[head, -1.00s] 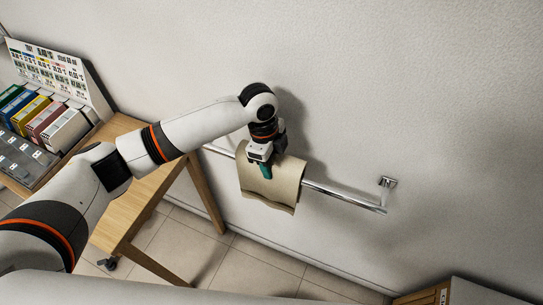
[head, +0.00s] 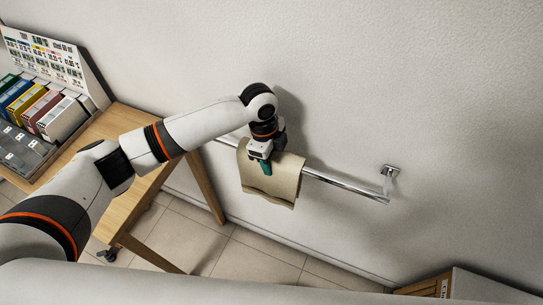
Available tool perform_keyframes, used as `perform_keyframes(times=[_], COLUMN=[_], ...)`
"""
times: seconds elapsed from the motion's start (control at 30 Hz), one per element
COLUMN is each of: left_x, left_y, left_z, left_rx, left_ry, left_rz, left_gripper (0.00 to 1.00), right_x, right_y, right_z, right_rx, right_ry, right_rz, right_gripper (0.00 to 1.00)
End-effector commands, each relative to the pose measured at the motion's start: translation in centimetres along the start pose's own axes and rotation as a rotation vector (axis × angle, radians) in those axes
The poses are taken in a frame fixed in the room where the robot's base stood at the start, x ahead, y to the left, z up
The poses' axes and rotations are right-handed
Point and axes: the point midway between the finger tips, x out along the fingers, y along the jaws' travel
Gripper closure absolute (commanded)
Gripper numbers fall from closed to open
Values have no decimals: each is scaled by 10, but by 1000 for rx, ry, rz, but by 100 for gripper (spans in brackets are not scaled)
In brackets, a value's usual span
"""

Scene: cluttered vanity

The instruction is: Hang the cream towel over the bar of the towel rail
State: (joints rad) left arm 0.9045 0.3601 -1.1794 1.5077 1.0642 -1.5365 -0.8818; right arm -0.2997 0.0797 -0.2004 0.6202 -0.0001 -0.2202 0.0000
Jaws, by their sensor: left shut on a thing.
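The cream towel (head: 284,184) lies over the chrome bar of the towel rail (head: 345,185) on the wall, with a flap hanging down on the near side. My left gripper (head: 265,168) is at the towel's upper part, just at the bar, and is shut on the towel. Its fingertips are partly hidden against the cloth. The bar's right end and its wall bracket (head: 390,170) are bare. The left end of the bar is mostly hidden behind my arm. The towel's far side is hidden. My right gripper is not in view.
A wooden table (head: 150,190) stands at the left, carrying a rack of coloured boxes (head: 40,100) and a printed board (head: 45,55). A wooden-edged box or cabinet (head: 440,285) is at the lower right. The wall right of the towel is clear.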

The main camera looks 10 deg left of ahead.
Motion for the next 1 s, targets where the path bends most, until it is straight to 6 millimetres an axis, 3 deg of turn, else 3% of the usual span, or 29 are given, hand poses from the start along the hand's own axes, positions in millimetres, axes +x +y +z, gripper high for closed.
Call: perform_keyframes(times=[0.5, 0.53, 0.67, 1.0], left_x=[5, 5, 5, 4], left_y=[0, 0, 0, 0], left_z=[0, -1, -1, -1], left_rx=[0, 0, 0, 0], left_ry=[-1, -1, -1, 0], left_rz=[1, 1, 1, 0], left_gripper=[91, 48, 26, 24], right_x=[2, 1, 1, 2], right_y=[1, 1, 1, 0], right_z=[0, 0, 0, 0], right_rx=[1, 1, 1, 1], right_ry=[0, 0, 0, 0], right_rz=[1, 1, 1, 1], right_gripper=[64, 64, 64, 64])
